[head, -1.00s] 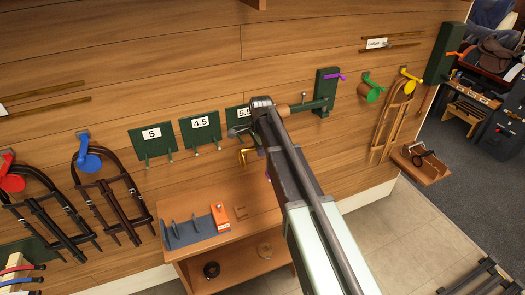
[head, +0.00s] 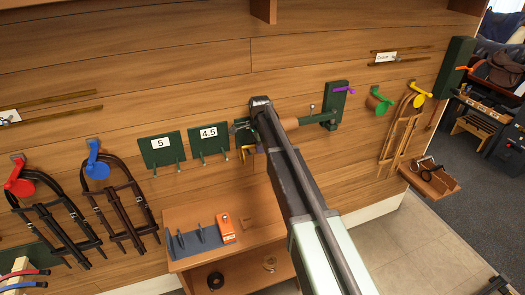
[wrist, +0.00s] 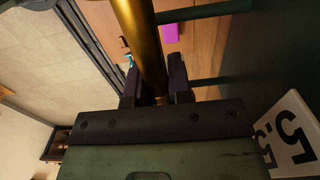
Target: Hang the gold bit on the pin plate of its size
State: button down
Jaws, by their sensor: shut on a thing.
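The gold bit (wrist: 146,45) runs between the jaws of my gripper (wrist: 155,88), which is shut on it. In the head view a small part of the gold bit (head: 243,153) shows left of my arm, just below the third green plate; my arm hides the rest. The 5.5 label (wrist: 288,138) is close by in the wrist view, with a dark green plate (wrist: 275,60) and a pin (wrist: 207,11) beside the bit. I cannot tell whether bit and pin touch. The 5 plate (head: 162,149) and the 4.5 plate (head: 209,139) have bare pins.
A bench (head: 185,218) below holds a grey rack (head: 195,240) and an orange box (head: 225,229). Bridles hang on a red hook (head: 20,180) and a blue hook (head: 96,165) at left. A green bracket (head: 333,100) with a purple hook stands right of my arm.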

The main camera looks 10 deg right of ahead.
jog(key=shift+w+a+f+b, duration=0.15)
jog(key=shift+w+f+b, duration=0.75)
jog(key=shift+f, duration=0.05)
jog(key=c, duration=0.6)
grip_release()
jog(key=shift+c, duration=0.2)
jog(key=shift+r, duration=0.15)
notch_tip(320, 180, up, 8)
jog(key=p, duration=0.8)
